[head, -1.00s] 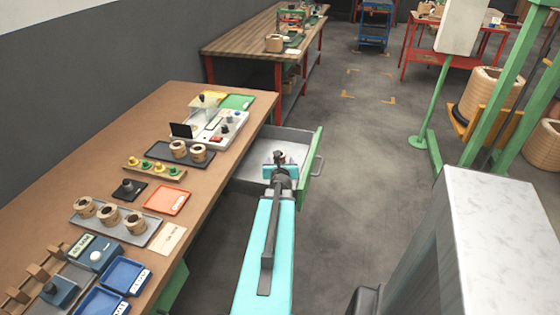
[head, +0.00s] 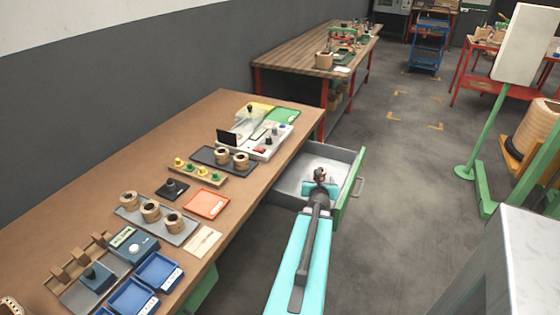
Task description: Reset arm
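My arm, turquoise with dark links, reaches forward from the bottom of the head view. My gripper (head: 320,174) is at its far end, small and partly hidden behind the wrist. It appears over the open drawer (head: 300,182) on the right side of the brown workbench (head: 110,154). I cannot tell whether its fingers are open or shut, or whether it touches the drawer.
On the bench are a grey tray of coils (head: 183,238), a dark tray of coils (head: 205,158), an orange tray (head: 206,204) and blue bins (head: 158,271). A green post (head: 485,130) stands at right. Grey floor is clear beyond the drawer.

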